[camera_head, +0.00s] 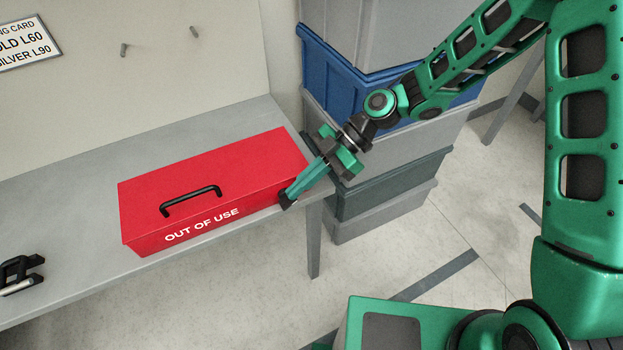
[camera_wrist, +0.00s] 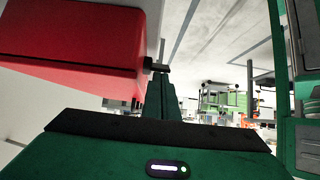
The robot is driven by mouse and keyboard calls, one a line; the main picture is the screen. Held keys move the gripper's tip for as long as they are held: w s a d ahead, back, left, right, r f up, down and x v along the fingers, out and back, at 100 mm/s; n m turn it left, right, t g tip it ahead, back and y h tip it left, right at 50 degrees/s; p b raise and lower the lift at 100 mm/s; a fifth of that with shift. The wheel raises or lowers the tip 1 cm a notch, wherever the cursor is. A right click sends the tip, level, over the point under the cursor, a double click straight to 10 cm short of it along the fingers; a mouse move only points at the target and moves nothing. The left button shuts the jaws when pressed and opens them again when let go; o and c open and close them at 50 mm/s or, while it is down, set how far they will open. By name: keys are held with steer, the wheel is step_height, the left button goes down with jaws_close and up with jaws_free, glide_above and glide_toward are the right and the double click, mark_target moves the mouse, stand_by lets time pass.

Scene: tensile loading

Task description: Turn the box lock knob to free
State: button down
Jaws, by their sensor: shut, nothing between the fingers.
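The red box (camera_head: 215,180) sits closed on the grey bench, with a black handle (camera_head: 190,199) on its lid and "OUT OF USE" on its front. My gripper (camera_head: 288,198) is shut, its fingertips at the front right end of the box. In the wrist view the red box (camera_wrist: 75,40) fills the upper left. A small black knob (camera_wrist: 158,67) sticks out from its edge, right at the tips of my gripper (camera_wrist: 160,80). I cannot tell whether they touch or which way the knob is turned. In the head view my fingers cover the knob's area.
The grey bench (camera_head: 60,215) ends just right of the box. Stacked blue and grey crates (camera_head: 385,185) stand beyond that end. A black clamp-like item (camera_head: 20,273) lies at the bench's left. A sign (camera_head: 25,42) and two pegs are on the wall.

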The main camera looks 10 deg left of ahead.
steer(key=g+y, duration=0.1)
steer(key=d+f+g+y, duration=0.1)
steer(key=shift+w+f+y, duration=0.15)
steer(key=shift+w+y, duration=0.25)
steer(key=shift+d+f, duration=0.2)
steer(key=shift+f, duration=0.1)
stand_by(0.5)
steer(key=shift+r, duration=0.15)
steer(key=w+d+r, duration=0.5)
steer(key=d+r, duration=0.2)
steer(key=shift+w+d+r, duration=0.3)
steer(key=shift+d+r, duration=0.05)
steer(key=shift+d, duration=0.05)
stand_by(0.4)
